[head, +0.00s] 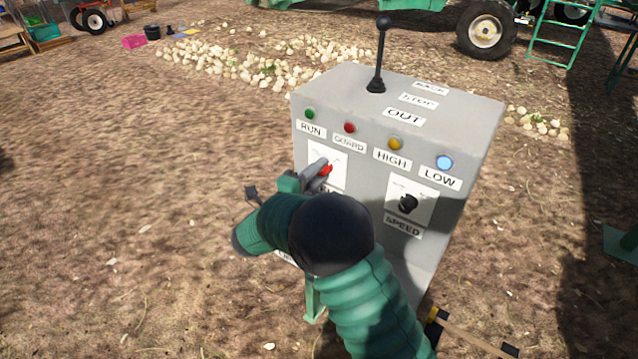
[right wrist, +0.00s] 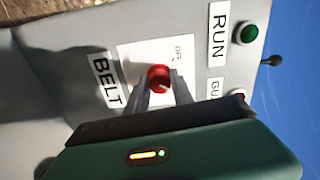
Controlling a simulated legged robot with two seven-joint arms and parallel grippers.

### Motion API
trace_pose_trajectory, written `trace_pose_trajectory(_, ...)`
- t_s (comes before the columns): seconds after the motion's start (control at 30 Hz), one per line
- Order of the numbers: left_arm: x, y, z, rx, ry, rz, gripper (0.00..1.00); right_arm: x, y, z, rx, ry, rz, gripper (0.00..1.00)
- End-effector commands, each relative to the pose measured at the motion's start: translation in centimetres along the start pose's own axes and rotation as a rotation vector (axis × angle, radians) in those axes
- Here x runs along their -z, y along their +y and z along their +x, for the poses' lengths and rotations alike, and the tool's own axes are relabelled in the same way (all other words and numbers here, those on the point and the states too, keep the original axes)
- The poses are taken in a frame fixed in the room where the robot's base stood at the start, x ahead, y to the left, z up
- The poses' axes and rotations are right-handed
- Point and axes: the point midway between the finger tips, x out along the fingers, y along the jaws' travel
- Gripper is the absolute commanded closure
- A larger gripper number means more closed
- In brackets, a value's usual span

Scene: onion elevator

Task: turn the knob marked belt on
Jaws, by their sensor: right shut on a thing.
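The red belt knob (head: 326,169) sits on a white plate on the front of the grey control box (head: 465,130). In the right wrist view the knob (right wrist: 159,78) lies between the fingertips of my right gripper (right wrist: 160,88), which is shut on it. The BELT label (right wrist: 106,80) is beside the plate there. In the head view my right gripper (head: 318,172) reaches the knob from the left, and my arm hides most of the label below it.
A black speed knob (head: 408,204) is to the right on the same face. A row of lamps runs above, with the blue LOW lamp (head: 444,162) looking bright. A black lever (head: 380,55) stands on top. Onions (head: 260,62) lie on the ground behind.

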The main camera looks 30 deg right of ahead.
Motion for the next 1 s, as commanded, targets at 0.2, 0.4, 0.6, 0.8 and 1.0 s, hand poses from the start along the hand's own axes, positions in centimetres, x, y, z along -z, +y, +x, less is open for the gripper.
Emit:
trace_pose_trajectory(0.2,-0.4,0.0,1.7,0.0,0.0,0.0,1.0,0.0,1.1,-0.2,-0.015,-0.001,0.065,1.0)
trace_pose_trajectory(0.4,-0.5,0.0,2.0,0.0,0.0,0.0,1.0,0.0,0.9,-0.2,-0.015,-0.002,0.089,1.0)
trace_pose_trajectory(0.6,-0.5,0.0,1.9,0.0,0.0,0.0,1.0,-0.1,0.9,-0.2,-0.016,-0.002,0.091,1.0)
trace_pose_trajectory(0.8,-0.5,0.0,1.9,0.0,0.0,0.0,1.0,-0.1,0.9,-0.2,-0.016,-0.002,0.09,0.67)
trace_pose_trajectory(1.0,-0.5,0.0,1.9,0.0,0.0,0.0,1.0,0.0,0.7,-0.1,-0.011,-0.001,0.093,0.5)
